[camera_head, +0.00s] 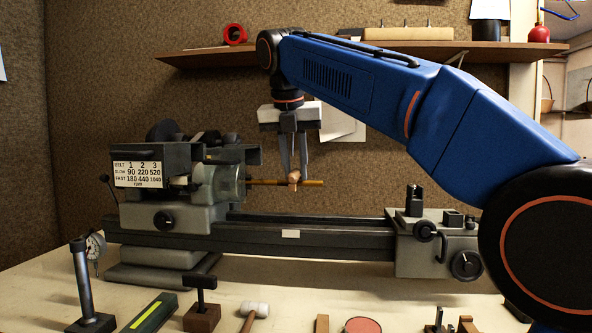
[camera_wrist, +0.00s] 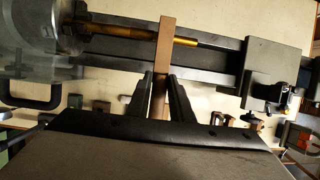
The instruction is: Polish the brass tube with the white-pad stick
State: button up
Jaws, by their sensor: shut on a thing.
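The brass tube (camera_head: 262,182) sticks out level to the right from the lathe's headstock chuck (camera_head: 222,184). In the wrist view the tube (camera_wrist: 186,41) runs across the top. My gripper (camera_head: 294,175) points down at the tube's middle and is shut on a brown wooden stick (camera_wrist: 162,65). The stick crosses in front of the tube in the wrist view, and its near end (camera_head: 294,178) shows at the tube in the head view. I cannot tell whether it touches the tube. No white pad shows; the stick's far face is hidden.
The lathe bed (camera_head: 310,236) runs below the tube to the tailstock (camera_head: 432,248) at right. On the bench front are a dial gauge stand (camera_head: 83,285), a green box (camera_head: 153,313), a mallet (camera_head: 254,311) and a red-topped disc (camera_head: 362,325). A shelf (camera_head: 340,55) is behind.

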jog(key=shift+s+a+r, duration=0.2)
jog(key=shift+s+r, duration=0.45)
jog(key=shift+s, duration=0.2)
jog(key=shift+s+a+r, duration=0.15)
jog(key=shift+s+r, duration=0.45)
jog(key=shift+s, duration=0.25)
jog(key=shift+w+a+f, duration=0.3)
jog(key=shift+w+a, duration=0.2)
jog(key=shift+w, duration=0.3)
jog(key=shift+w+a+f, duration=0.3)
jog(key=shift+w+a, duration=0.25)
jog(key=shift+w, duration=0.25)
jog(key=shift+w+a+f, duration=0.3)
jog(key=shift+w+a, duration=0.2)
jog(key=shift+w, duration=0.3)
jog(key=shift+f, duration=0.5)
jog(key=shift+d, duration=0.2)
jog(key=shift+a+f, duration=0.1)
jog(key=shift+a, duration=0.1)
jog(key=shift+d, duration=0.2)
dwell(2.8)
